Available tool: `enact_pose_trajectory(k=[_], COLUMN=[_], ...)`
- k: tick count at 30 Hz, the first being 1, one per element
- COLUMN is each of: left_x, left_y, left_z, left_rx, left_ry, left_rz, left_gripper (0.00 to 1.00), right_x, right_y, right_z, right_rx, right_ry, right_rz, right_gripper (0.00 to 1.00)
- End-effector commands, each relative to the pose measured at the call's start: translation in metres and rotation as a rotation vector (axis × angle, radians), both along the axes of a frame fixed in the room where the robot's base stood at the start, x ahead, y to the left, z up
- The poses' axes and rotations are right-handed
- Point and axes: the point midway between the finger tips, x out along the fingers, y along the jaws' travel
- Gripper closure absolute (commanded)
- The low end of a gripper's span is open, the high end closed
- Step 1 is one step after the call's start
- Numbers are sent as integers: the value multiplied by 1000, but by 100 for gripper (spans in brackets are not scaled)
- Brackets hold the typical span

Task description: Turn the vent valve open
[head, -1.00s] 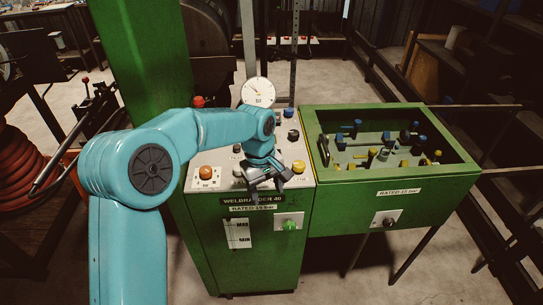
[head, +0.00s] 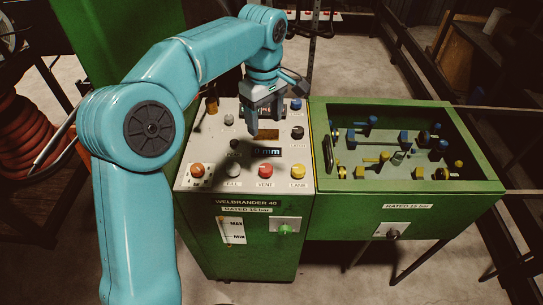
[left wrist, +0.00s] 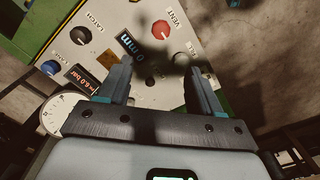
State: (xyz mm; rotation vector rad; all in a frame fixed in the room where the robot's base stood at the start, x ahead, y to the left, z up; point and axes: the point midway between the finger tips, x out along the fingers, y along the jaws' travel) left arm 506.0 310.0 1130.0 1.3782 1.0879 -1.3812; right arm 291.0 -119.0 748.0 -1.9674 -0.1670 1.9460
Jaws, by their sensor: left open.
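The red vent knob (head: 265,170), with a VENT label under it, sits at the front of the machine's pale top panel (head: 216,150). In the left wrist view the red vent knob (left wrist: 161,29) lies above the space between the fingers, beyond their tips. My left gripper (head: 265,122) is open and empty, pointing down over the back middle of the panel, apart from the knob. In the left wrist view its two fingers (left wrist: 158,68) stand wide apart. My right gripper is out of view.
A yellow knob (head: 297,171) stands right of the vent knob and a grey FILL knob (head: 235,170) left of it. A green bin (head: 420,190) of valves adjoins at right. A gauge (left wrist: 62,115) shows in the wrist view.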

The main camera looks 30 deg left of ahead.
Motion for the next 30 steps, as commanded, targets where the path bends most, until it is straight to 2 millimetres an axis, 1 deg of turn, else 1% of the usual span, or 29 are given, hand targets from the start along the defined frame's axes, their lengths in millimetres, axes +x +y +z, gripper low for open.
enact_pose_trajectory(k=[2,4,7,18,21,25,30], left_x=[-3,-5,-8,-10,-9,-7,-5], left_y=[0,0,0,-2,-2,-2,-2], left_z=[-2,-8,-24,-111,-131,-150,-162], left_rx=[0,1,1,-1,0,1,0], left_ry=[1,3,4,6,5,3,1], left_rz=[0,0,-1,-1,0,-1,0], left_gripper=[35,35,35,35,35,35,35], right_x=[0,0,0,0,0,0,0], right_y=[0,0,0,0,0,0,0], right_z=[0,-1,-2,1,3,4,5], right_rx=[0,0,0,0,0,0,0], right_ry=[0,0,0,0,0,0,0], right_rz=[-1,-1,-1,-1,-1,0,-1], right_gripper=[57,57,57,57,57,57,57])
